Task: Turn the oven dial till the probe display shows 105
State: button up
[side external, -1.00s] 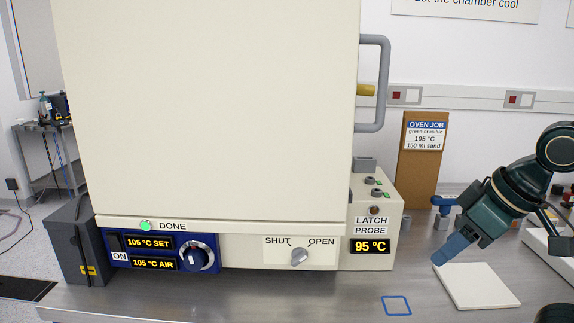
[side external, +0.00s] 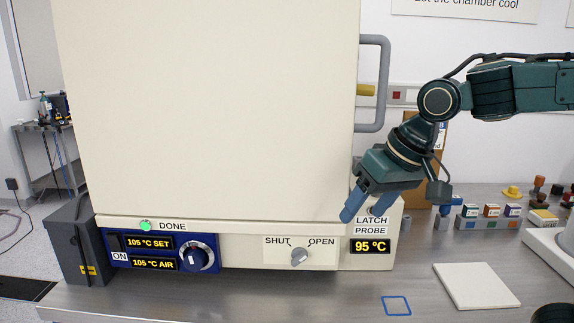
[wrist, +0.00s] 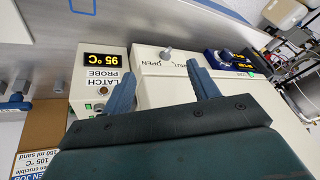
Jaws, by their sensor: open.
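My gripper (side external: 365,205) is open and empty in front of the side box's upper part, well right of the dial. In the wrist view, the dial (wrist: 225,55) lies beyond my fingertips (wrist: 160,75).
A SHUT/OPEN knob (side external: 299,256) sits between the dial and the probe display. A grey door handle (side external: 376,85) rises at the oven's right. A white slab (side external: 476,286) and a blue outlined square (side external: 396,306) lie on the bench. A green lamp (side external: 146,226) marked DONE is lit.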

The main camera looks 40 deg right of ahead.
jog(key=w+a+m+h, duration=0.1)
jog(key=w+a+m, duration=0.1)
jog(key=w+a, duration=0.45)
jog(key=w+a+m, duration=0.1)
jog(key=w+a, duration=0.2)
jog(key=w, duration=0.7)
jog(key=m+h, duration=0.2)
jog(key=m, duration=0.1)
send_near(193, 255)
jog(key=d+v, duration=0.1)
jog(key=v, duration=0.3)
jog(key=shift+w+a+m, duration=0.2)
jog(key=shift+a+m, duration=0.1)
jog(key=shift+f, duration=0.1)
jog(key=x, duration=1.3)
jog(key=shift+a+f, duration=0.1)
jog(key=shift+f, duration=0.35)
jog(key=shift+c, duration=0.4)
jog(key=c, duration=0.9)
